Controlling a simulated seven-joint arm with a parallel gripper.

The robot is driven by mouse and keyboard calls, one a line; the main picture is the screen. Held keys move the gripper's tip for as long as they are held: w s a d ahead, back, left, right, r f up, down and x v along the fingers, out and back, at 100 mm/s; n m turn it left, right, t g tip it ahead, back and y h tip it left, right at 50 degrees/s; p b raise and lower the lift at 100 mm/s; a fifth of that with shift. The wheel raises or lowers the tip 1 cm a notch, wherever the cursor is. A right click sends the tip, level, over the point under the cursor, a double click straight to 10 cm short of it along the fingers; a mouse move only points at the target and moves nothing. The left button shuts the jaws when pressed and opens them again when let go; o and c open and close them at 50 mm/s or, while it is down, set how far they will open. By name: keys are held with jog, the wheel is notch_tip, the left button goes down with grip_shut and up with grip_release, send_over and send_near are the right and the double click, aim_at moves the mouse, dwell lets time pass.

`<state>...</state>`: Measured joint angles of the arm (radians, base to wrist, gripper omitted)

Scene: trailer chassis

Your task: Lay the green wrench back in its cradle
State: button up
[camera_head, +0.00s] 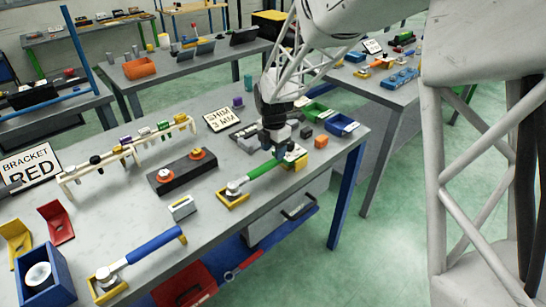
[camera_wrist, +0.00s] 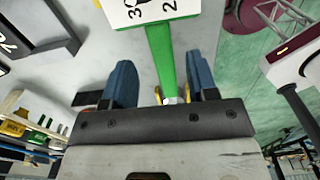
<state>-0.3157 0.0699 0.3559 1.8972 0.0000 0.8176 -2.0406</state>
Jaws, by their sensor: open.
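The green wrench (camera_head: 264,170) lies along the near side of the grey bench, with its metal head at the yellow cradle block (camera_head: 233,199) on the left and its handle end at a second yellow block (camera_head: 296,161) on the right. My gripper (camera_head: 277,150) is low over the handle near that right block. In the wrist view, the green handle (camera_wrist: 160,50) runs between the two blue, spread fingers of my gripper (camera_wrist: 163,84), with gaps on both sides. The gripper hides part of the handle in the head view, so I cannot tell whether it is fully seated.
A blue-handled wrench (camera_head: 153,245) lies across yellow supports at the front left. A black block with orange knobs (camera_head: 181,171) and a small grey box (camera_head: 182,207) stand left of the green wrench. An orange block (camera_head: 321,141) and green and blue bins (camera_head: 342,124) stand right.

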jog(key=shift+r, duration=0.25)
dwell(0.7)
jog(key=shift+s+d+r, duration=0.25)
jog(key=shift+r, duration=0.05)
jog(key=s+d+r+m+t, duration=0.1)
jog(key=s+d+r+m, duration=1.15)
jog(key=s, duration=0.25)
jog(key=s+d+r+m, duration=0.1)
jog(key=s+d+m, duration=0.3)
jog(key=s+m, duration=0.3)
jog(key=s+d+r+m+t, duration=0.1)
jog(key=s+d+m, duration=0.4)
jog(key=s, duration=0.9)
jog(key=shift+s+m+t, duration=0.15)
jog(key=shift+m+t, duration=0.15)
jog(key=shift+m, duration=1.05)
jog(key=shift+r, duration=0.1)
